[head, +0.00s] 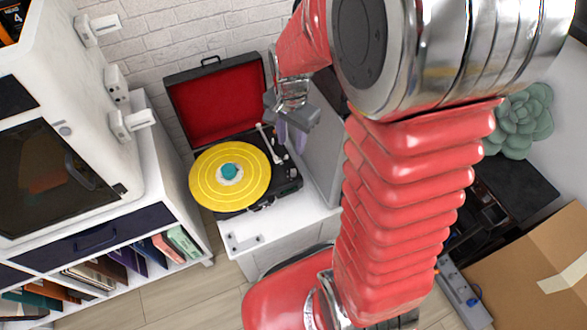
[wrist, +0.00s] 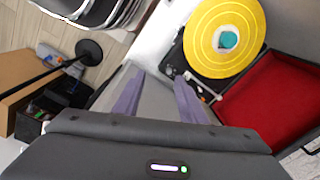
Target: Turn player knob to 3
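The record player (head: 219,219) is an open case with a red-lined lid and a yellow record on its platter, on a white cabinet. It also shows in the wrist view (wrist: 174,58). A white tonearm lies along its right side. A small dark knob-like part (head: 292,173) seems to sit near its right edge; its setting is too small to read. My gripper (head: 290,146) hangs by the player's right rear side, above the tonearm area. In the wrist view its two purple fingers (wrist: 158,76) are apart, with nothing between them.
A grey panel-like box (head: 318,150) stands close to the player's right side. A white machine (head: 75,110) stands on a shelf unit at left. The cabinet top in front of the player is mostly clear.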

